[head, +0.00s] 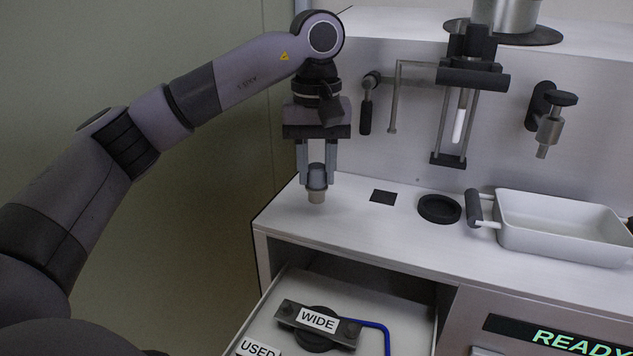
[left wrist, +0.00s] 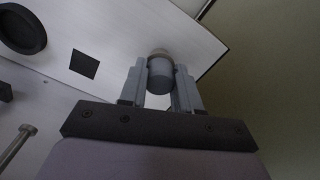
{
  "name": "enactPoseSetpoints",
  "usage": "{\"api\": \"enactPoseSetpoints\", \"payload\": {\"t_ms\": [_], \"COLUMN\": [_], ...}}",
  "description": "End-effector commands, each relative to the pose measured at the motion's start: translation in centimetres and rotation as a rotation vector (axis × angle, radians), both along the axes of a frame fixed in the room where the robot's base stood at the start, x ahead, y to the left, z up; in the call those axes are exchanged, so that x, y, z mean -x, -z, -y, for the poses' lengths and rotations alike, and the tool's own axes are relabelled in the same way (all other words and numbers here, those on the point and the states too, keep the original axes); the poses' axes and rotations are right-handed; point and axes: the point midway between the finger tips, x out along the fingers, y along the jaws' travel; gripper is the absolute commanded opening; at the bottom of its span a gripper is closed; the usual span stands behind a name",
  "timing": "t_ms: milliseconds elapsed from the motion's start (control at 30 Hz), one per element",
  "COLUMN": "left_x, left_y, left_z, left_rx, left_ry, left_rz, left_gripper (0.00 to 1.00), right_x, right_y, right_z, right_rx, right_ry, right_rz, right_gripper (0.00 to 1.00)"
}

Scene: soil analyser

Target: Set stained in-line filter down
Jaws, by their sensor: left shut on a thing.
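My left gripper (head: 317,178) is shut on the in-line filter (head: 317,183), a small grey cylinder with a beige lower end. It hangs upright at the left end of the white counter (head: 350,226). In the left wrist view the filter (left wrist: 160,72) sits between the two grey fingers (left wrist: 160,88), close to the counter's edge. I cannot tell whether its lower end touches the counter. Stains on it are too small to make out. My right gripper is not in view.
A black square (head: 383,197) and a black round ring (head: 439,209) lie right of the filter. A white tray (head: 562,229) stands further right. Below, an open drawer holds a "WIDE" labelled part (head: 318,320) and a blue tube (head: 386,338). A glass tube (head: 460,125) hangs behind.

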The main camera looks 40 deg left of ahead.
Motion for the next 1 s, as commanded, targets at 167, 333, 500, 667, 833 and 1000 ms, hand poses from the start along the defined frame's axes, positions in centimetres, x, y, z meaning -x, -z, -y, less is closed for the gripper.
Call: {"api": "enactPoseSetpoints", "payload": {"t_ms": [167,333,500,667,833,1000], "left_x": [0.0,0.0,0.0,0.0,0.0,0.0], "left_y": [2.3,2.3,2.7,2.6,2.6,1.9], "left_z": [0.0,0.0,0.0,0.0,0.0,0.0], "left_rx": [-0.002,-0.001,-0.001,-0.001,-0.001,-0.001], "left_ry": [0.0,0.0,0.0,0.0,0.0,0.0], "left_rz": [-0.003,-0.001,-0.002,-0.002,-0.002,0.001], "left_gripper": [0.0,0.0,0.0,0.58,0.58,0.58], "right_x": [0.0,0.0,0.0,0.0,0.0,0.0], "right_y": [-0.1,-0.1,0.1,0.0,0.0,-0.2], "right_z": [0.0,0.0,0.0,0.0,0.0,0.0], "right_rx": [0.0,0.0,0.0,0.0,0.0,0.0], "right_ry": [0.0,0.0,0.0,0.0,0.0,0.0], "right_rz": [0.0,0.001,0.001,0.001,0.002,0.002], "right_gripper": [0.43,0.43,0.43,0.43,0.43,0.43]}}
